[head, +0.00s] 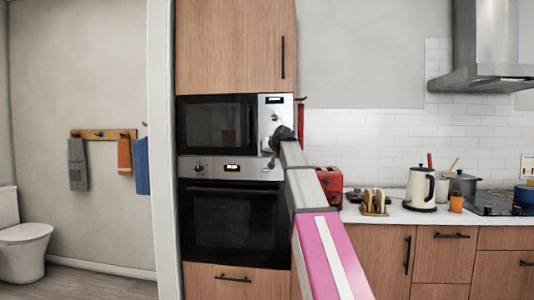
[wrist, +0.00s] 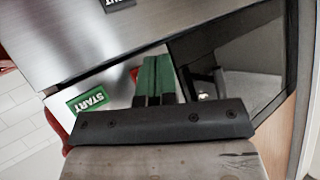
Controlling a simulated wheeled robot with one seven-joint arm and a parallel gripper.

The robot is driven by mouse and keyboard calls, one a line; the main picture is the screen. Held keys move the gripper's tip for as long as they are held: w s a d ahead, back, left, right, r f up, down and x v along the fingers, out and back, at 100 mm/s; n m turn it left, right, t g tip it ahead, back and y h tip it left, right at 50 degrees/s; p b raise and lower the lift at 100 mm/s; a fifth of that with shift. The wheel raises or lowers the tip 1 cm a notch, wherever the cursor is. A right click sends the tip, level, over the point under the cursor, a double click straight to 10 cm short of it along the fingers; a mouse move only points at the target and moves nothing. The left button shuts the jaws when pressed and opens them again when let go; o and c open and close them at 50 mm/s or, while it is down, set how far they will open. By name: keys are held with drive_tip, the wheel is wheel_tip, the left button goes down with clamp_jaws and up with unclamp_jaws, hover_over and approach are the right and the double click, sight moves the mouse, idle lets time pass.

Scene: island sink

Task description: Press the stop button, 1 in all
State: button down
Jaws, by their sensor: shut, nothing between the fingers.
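The microwave (head: 214,125) is built into the tall wooden cabinet, above the oven. Its light control panel (head: 275,105) is on the right side, with a small lit display. My gripper (head: 269,155) is at the lower part of this panel, and its tips are hard to make out there. In the wrist view my gripper's green fingers (wrist: 153,70) are shut together and empty, in front of the panel. The green START label (wrist: 88,100) shows beside them. A small red patch (wrist: 134,74), possibly the stop button, is mostly hidden behind the fingers. I cannot tell whether the fingertips touch it.
The oven (head: 235,215) is below the microwave. To the right, a red toaster (head: 329,183), a toast rack (head: 374,203) and a white kettle (head: 420,189) stand on the counter. The microwave's dark door (wrist: 235,65) shows beside the fingers.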

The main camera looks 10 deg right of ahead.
drive_tip(key=s, duration=0.1)
drive_tip(key=s+a, duration=0.1)
drive_tip(key=s, duration=0.1)
idle(0.6)
drive_tip(key=s+f+g+h, duration=0.1)
drive_tip(key=s+f+g, duration=0.3)
drive_tip(key=f, duration=1.4)
drive_tip(key=s+f+g+h, duration=0.1)
drive_tip(key=s+f, duration=0.5)
drive_tip(key=f, duration=1.2)
drive_tip(key=s+f+m+g+h, duration=0.1)
drive_tip(key=s+f+g, duration=0.5)
drive_tip(key=s+f, duration=1.9)
wheel_tip(320, 180, down, 3)
drive_tip(key=shift+r+g+h, duration=0.15)
drive_tip(key=shift+g+h, duration=0.15)
drive_tip(key=shift+h, duration=0.3)
drive_tip(key=shift+d, duration=0.1)
